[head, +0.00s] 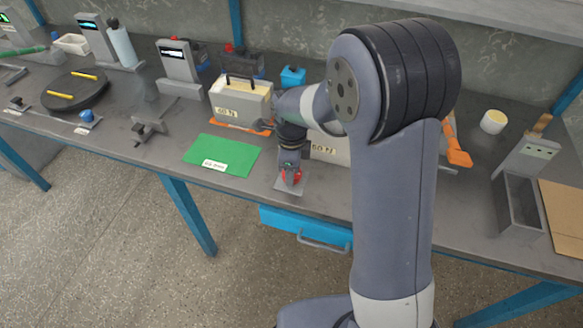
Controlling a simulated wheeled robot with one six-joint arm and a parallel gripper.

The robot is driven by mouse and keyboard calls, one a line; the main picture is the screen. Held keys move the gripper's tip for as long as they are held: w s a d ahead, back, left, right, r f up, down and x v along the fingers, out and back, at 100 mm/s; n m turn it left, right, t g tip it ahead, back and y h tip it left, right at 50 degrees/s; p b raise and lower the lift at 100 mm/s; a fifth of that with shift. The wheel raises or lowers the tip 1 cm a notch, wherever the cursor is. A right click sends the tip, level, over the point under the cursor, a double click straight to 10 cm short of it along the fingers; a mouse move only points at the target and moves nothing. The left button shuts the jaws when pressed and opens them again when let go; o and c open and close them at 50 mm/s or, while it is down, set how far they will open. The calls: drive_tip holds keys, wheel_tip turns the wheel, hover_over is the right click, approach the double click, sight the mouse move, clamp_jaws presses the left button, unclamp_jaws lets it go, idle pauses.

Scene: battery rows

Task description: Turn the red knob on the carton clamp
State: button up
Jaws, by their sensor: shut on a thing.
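My gripper (290,172) points down at the table's front edge, right of the green mat. The knob sits over a small light grey plate (285,188) on the tabletop. My wrist and the jaws hide most of the knob, so its turn angle cannot be read. No separate carton shows in the clamp from here.
Another labelled box (325,150) is partly behind my arm. A blue drawer (283,222) hangs below the table (120,160). A black turntable (100,92) stands left.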

drive_tip(key=shift+m, duration=0.8)
drive_tip(key=o, duration=1)
wheel_tip(320, 180, up, 11)
drive_tip(key=shift+f, duration=0.1)
idle(0.5)
